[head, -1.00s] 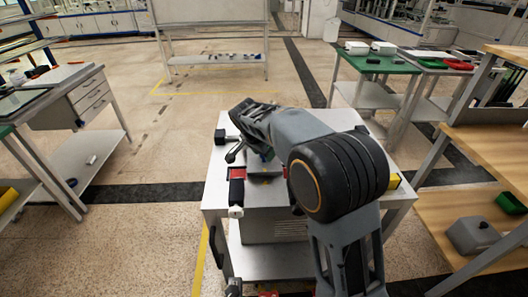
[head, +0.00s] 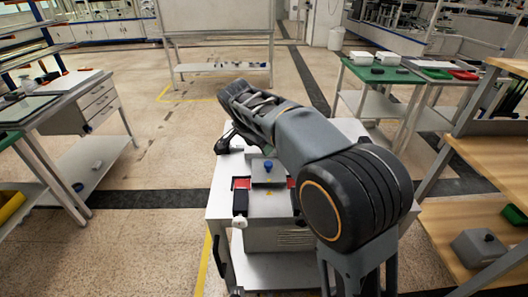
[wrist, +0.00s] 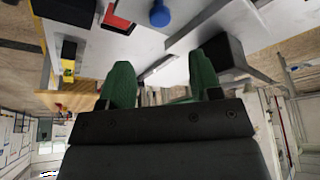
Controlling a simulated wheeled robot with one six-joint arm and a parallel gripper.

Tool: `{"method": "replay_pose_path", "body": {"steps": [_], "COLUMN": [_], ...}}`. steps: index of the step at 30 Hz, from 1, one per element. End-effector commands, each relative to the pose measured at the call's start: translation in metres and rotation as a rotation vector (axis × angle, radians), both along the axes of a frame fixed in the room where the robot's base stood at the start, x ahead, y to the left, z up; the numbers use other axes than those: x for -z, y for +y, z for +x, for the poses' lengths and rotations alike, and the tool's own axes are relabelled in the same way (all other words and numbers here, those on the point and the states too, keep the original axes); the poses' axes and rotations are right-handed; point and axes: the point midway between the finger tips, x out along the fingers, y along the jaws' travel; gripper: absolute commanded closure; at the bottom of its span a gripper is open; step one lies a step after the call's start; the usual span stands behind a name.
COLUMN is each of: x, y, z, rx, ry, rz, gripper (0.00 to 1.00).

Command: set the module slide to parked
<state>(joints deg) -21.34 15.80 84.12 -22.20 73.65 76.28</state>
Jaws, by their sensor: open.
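A grey slide plate with a blue knob (head: 268,166) sits on top of a boxy unit (head: 270,207) on the cart top, between two red patches, the left one (head: 241,183) showing clearly. I take this to be the module slide. The blue knob also shows at the top of the wrist view (wrist: 160,14), with a red patch (wrist: 117,22) left of it. My gripper (wrist: 162,80) has two green fingers spread apart with nothing between them. It is apart from the knob. In the head view my arm hides most of the gripper.
A black block (wrist: 219,58) stands near my fingers in the wrist view. A black part with a white end (head: 240,205) is at the unit's left side. A drawer bench (head: 75,105) stands left, wooden shelving (head: 490,160) right. Open floor lies left of the cart.

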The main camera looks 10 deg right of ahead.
Motion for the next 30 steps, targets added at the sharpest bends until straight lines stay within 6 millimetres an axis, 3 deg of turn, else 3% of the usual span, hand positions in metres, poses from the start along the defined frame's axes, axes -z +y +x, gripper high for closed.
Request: {"method": "replay_pose_path", "body": {"steps": [4,12,23,28,30], "x": [-0.020,-0.032,-0.032,-0.029,-0.008], "y": [0.006,0.010,0.010,0.014,0.018], "z": [-0.005,-0.009,-0.009,-0.005,-0.010], "rx": [-0.002,0.000,-0.010,-0.174,-0.313], "ry": [-0.002,0.000,0.003,0.033,0.094], "rz": [0.000,0.000,-0.003,-0.023,-0.035], "gripper": [0.42,0.42,0.42,0.42,0.42]}}
